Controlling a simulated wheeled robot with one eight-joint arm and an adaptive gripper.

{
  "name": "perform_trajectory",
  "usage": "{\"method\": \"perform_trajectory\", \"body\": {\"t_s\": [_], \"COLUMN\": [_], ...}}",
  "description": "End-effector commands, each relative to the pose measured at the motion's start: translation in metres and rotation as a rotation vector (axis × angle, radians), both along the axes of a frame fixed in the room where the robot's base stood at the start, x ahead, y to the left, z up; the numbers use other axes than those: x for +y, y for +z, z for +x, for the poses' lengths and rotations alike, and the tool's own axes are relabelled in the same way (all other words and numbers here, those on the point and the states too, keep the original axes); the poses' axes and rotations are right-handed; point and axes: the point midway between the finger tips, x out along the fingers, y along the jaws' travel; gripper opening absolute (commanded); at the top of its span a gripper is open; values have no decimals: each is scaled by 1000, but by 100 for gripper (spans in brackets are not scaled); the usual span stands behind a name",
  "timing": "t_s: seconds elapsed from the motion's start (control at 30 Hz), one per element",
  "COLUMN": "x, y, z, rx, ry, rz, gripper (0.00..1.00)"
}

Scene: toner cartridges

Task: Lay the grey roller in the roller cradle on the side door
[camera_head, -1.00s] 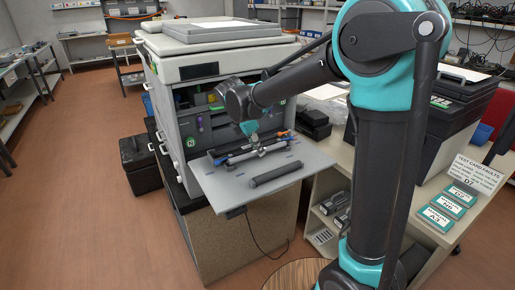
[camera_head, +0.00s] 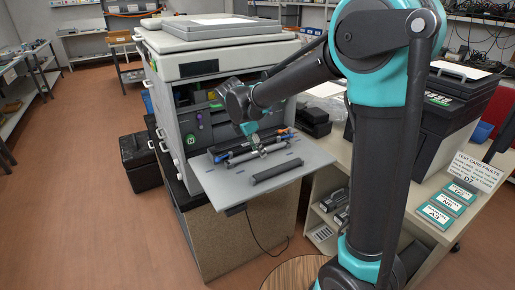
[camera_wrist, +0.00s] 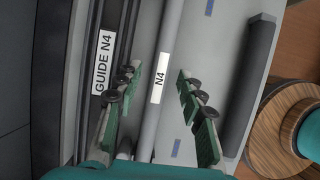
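The grey roller (camera_wrist: 146,119), labelled N4, runs lengthwise through the wrist view. It lies by a strip labelled GUIDE N4 (camera_wrist: 104,62), in the row of parts at the inner side of the lowered door. My gripper (camera_wrist: 155,80) is open, with one green finger on each side of the roller and visible gaps to it. In the head view my gripper (camera_head: 256,147) is low over that row and hides part of it. A long dark grey piece (camera_head: 277,172), apparently the roller cradle, lies farther out on the door; it also shows in the wrist view (camera_wrist: 246,90).
The side door (camera_head: 215,182) hangs flat from the open printer (camera_head: 215,70), with blue marks on its surface. Blue and orange ends show on the row. A bench with a label sign (camera_head: 475,171) and teal cards stands at right.

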Motion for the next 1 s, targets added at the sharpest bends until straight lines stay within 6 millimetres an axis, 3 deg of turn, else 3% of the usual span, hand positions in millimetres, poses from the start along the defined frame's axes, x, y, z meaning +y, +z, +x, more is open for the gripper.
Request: {"method": "perform_trajectory", "body": {"t_s": [0.33,0.8,1.0], "x": [0,30,36], "y": [13,99,119], "z": [0,-21,-25], "rx": [0,0,0], "ry": [0,1,1], "rz": [0,0,0], "gripper": [39,39,39]}}
